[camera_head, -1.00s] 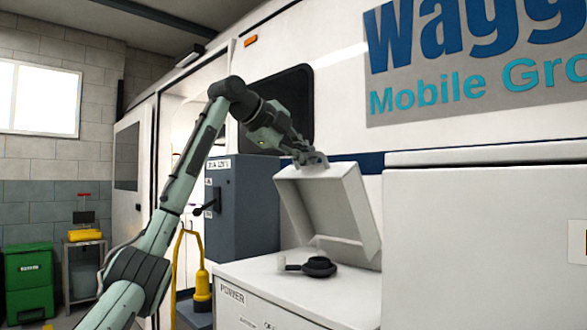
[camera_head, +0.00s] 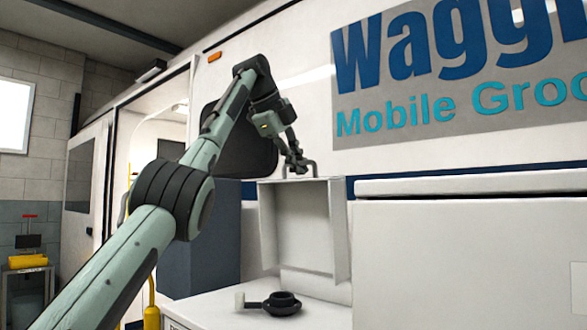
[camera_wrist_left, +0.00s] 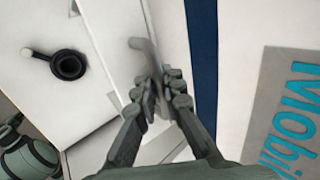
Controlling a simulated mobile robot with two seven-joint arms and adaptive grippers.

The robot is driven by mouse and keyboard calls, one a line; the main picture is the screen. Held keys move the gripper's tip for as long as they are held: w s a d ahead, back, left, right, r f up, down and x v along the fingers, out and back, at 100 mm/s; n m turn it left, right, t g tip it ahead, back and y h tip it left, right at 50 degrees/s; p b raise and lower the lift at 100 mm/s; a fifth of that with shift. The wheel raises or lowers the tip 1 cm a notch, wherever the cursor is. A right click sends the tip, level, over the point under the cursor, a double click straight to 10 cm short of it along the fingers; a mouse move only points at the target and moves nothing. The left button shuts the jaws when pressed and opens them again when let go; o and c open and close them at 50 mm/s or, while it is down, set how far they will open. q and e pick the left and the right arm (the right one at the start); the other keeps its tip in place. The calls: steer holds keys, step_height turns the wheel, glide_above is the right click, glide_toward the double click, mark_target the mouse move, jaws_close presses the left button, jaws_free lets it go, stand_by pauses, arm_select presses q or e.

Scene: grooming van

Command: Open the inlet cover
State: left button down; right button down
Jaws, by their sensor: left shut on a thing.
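The inlet cover (camera_head: 345,235) is a white box-shaped lid standing raised and near upright at the van's side, its hollow inner face toward me. A grey bar handle (camera_head: 313,165) is on its top edge; it also shows in the left wrist view (camera_wrist_left: 139,44). My left gripper (camera_head: 297,165) is shut on this handle, and its fingers (camera_wrist_left: 164,84) meet at the bar in the left wrist view. Below the lid, a round black inlet fitting (camera_head: 284,303) with a pale cap beside it sits on the white top. My right gripper is not in view.
A white cabinet (camera_head: 450,250) stands close right of the cover. A blue-grey box (camera_head: 205,240) is behind my arm on the left. The van wall with its sign (camera_head: 450,75) rises behind. A yellow post (camera_head: 152,316) stands low left.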

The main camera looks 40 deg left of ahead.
arm_select(q)
steer(key=shift+w+r, duration=0.3)
steer(key=shift+w, duration=0.05)
steer(key=shift+a, duration=0.1)
stand_by(0.3)
